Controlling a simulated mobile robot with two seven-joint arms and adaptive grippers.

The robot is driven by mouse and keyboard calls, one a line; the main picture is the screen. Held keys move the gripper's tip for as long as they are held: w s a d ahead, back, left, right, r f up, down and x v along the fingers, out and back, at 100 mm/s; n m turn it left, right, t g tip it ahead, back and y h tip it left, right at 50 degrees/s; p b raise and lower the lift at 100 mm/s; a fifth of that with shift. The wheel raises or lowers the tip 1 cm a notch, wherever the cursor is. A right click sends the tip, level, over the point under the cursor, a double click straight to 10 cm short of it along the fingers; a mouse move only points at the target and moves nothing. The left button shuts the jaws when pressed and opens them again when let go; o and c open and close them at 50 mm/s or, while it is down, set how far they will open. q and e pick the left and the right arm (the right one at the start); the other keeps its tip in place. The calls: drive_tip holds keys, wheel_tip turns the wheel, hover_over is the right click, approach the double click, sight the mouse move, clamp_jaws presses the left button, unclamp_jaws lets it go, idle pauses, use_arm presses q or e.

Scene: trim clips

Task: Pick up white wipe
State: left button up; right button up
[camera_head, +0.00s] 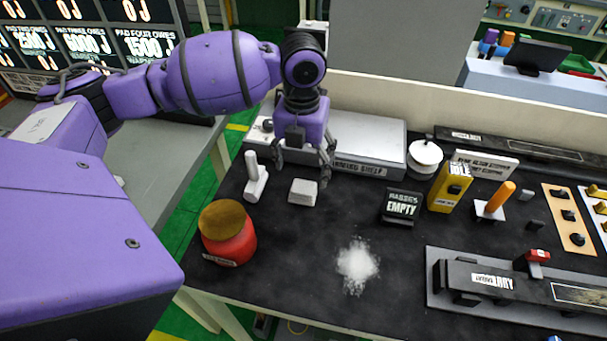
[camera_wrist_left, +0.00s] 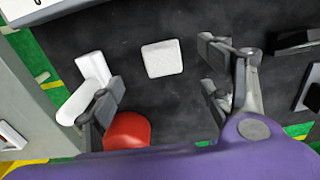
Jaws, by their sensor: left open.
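The white wipe (camera_head: 303,192) is a small pale square block lying on the dark bench top. In the left wrist view the wipe (camera_wrist_left: 162,58) lies flat on the dark surface, between the two fingers in the picture and beyond their tips. My left gripper (camera_head: 305,170) is above and just behind the wipe, pointing down, with its fingers spread and nothing between them. Its spread fingers also show in the left wrist view (camera_wrist_left: 160,85). I see no contact with the wipe. My right gripper is not in view.
A red jar with a brown lid (camera_head: 228,233) is in front. White powder (camera_head: 357,264) lies on the bench. A black "EMPTY" sign (camera_head: 402,205) and a yellow box (camera_head: 450,187) stand right. A grey shelf (camera_head: 370,147) is behind.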

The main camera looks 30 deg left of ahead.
sight(303, 187)
use_arm(q)
drive_tip(key=shift+s+d+f, duration=0.15)
drive_tip(key=shift+s+f, duration=0.05)
drive_tip(key=shift+f, duration=0.5)
drive_tip(key=shift+s+d+f, duration=0.1)
drive_tip(key=shift+s+f, duration=0.1)
drive_tip(key=shift+f, duration=0.5)
wheel_tip(303, 187, down, 5)
drive_tip(key=shift+w+r, duration=0.1)
drive_tip(key=shift+r, duration=0.05)
drive_tip(key=shift+c, duration=0.4)
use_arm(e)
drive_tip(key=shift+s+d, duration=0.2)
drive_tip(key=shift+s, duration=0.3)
use_arm(q)
drive_tip(key=c, duration=0.9)
drive_tip(key=shift+c, duration=0.3)
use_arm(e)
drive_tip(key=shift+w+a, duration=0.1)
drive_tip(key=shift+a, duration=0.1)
use_arm(q)
drive_tip(key=shift+r, duration=0.1)
